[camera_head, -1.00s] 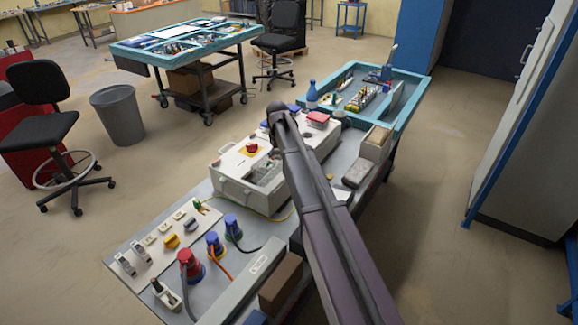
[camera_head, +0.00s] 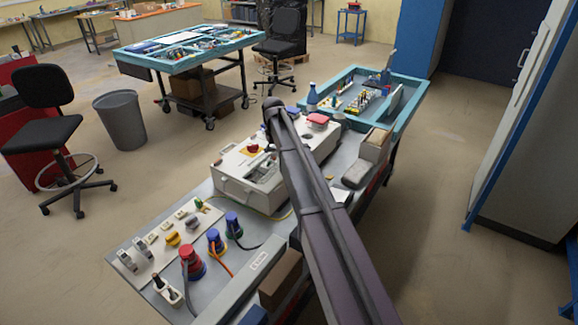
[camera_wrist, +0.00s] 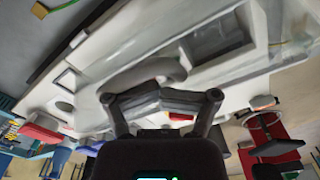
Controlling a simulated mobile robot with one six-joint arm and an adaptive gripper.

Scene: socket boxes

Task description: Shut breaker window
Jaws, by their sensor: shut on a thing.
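The white breaker box (camera_head: 238,188) stands on the grey bench in the head view, with a red knob on a yellow plate on top. Its breaker window (camera_head: 262,165) is a small greyish panel beside the knob, partly covered by my arm. In the wrist view the white box face (camera_wrist: 120,45) fills the upper part, with a framed dark opening (camera_wrist: 216,38). My gripper (camera_wrist: 164,98) is shut at a curved grey rim of the breaker window (camera_wrist: 145,75). The exact contact is hidden by the fingertips. The window's angle is hard to tell.
Red and blue plugs with cables (camera_head: 192,262) stand at the near left of the bench. A brown box (camera_head: 281,278) and grey blocks (camera_head: 357,173) lie along the right side. A teal tray (camera_head: 405,100) is at the far end. Open floor lies on both sides.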

